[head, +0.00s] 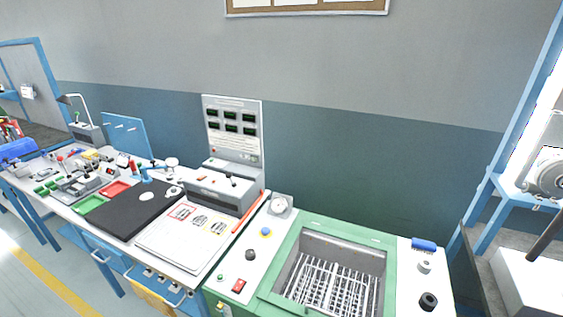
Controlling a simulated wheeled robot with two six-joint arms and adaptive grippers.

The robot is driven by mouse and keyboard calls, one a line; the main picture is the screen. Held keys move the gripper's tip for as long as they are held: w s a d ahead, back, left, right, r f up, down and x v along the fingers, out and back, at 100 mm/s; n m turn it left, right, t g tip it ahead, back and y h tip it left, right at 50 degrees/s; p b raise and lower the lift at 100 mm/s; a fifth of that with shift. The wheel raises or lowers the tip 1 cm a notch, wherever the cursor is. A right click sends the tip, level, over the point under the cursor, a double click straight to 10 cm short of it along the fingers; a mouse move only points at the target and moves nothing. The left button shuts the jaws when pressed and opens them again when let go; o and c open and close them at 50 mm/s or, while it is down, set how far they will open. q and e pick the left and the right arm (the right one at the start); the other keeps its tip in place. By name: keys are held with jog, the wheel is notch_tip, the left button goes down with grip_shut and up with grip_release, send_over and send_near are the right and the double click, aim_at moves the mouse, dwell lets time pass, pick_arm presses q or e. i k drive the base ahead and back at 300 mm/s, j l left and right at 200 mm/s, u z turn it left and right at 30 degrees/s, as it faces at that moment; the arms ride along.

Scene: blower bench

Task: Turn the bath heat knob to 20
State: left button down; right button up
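The bath (290,250) is a green-framed tank at the lower middle of the head view, with a wire rack (325,288) inside. On its white left panel is a small black knob (250,255), with a blue button (266,232) behind it and a red switch (239,286) in front. A larger dark round part (429,301) sits on the right panel. I cannot tell for sure which is the heat knob, and any scale marks are too small to read. Neither gripper is in view.
Left of the bath, a white bench (207,267) holds a black mat (130,208), red and green trays, printed sheets and a grey display panel (233,130). An orange rod (250,211) lies near the bath. A blue brush-like item (424,244) lies on the bath's right panel.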

aim_at(250, 255)
jog(key=k+l+u, duration=0.15)
jog(key=u, duration=0.2)
jog(key=k+l+u, duration=0.15)
jog(key=u, duration=0.2)
jog(key=k+l+u, duration=0.15)
jog(key=u, duration=0.2)
